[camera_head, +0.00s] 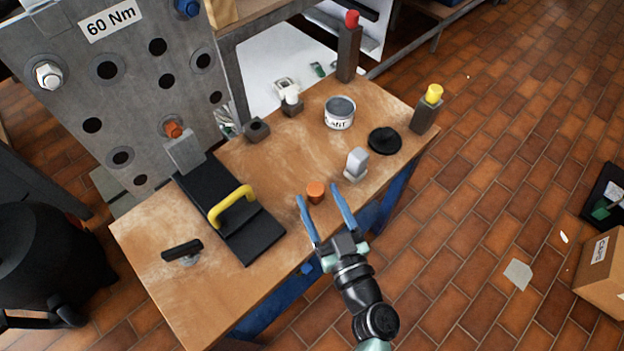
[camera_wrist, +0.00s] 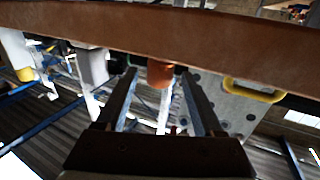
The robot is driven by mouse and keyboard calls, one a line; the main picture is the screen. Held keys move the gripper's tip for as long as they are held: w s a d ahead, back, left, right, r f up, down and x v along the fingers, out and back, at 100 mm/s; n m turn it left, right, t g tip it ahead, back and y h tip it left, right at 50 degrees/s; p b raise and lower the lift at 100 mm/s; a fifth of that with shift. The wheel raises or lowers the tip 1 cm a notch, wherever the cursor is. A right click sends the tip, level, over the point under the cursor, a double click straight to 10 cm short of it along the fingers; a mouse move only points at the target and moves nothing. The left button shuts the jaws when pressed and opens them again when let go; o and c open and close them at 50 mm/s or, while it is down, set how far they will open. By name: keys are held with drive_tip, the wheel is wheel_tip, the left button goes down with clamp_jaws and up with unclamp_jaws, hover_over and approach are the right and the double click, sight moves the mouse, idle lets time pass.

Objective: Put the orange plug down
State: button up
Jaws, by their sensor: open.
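The orange plug (camera_head: 316,192) stands on the wooden workbench (camera_head: 215,290) near its front right edge. It has a short cylindrical shape. My gripper (camera_head: 320,193) is open, its two blue fingers on either side of the plug. In the wrist view the orange plug (camera_wrist: 160,74) shows between the two fingertips (camera_wrist: 158,75), below the brown bench edge (camera_wrist: 150,35). I see no finger clearly pressing on it; the exact gaps are hard to tell.
A grey block (camera_head: 356,164) stands just behind the plug, with a black disc (camera_head: 384,140) and a tin (camera_head: 339,113) beyond. Another orange-red plug (camera_head: 173,130) sits by the steel plate (camera_head: 120,70). Bare bench lies between.

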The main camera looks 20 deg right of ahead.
drive_tip(key=s, duration=0.6)
drive_tip(key=shift+a, duration=0.1)
drive_tip(key=shift+w, duration=0.1)
drive_tip(key=w+a+r+n+t+y, duration=0.1)
drive_tip(key=w+a+r+n+y, duration=0.3)
drive_tip(key=r, duration=0.6)
drive_tip(key=w+a+r+h, duration=0.1)
drive_tip(key=w+a+r, duration=0.1)
drive_tip(key=w+r, duration=0.6)
drive_tip(key=w+a+r+n+t+y, duration=0.1)
drive_tip(key=w+a+r+n+y, duration=0.2)
drive_tip(key=r, duration=1)
drive_tip(key=s+a+r+m+t+h, duration=0.1)
drive_tip(key=s+r+m+t, duration=0.1)
drive_tip(key=r, duration=0.7)
drive_tip(key=s+a+r+m+t+h, duration=0.2)
drive_tip(key=s+r, duration=0.3)
drive_tip(key=r, duration=0.4)
drive_tip(key=s+a+r+m+t+h, duration=0.2)
drive_tip(key=s+r+t, duration=0.1)
drive_tip(key=r, duration=0.7)
drive_tip(key=shift+s, duration=0.5)
drive_tip(key=shift+a, duration=0.1)
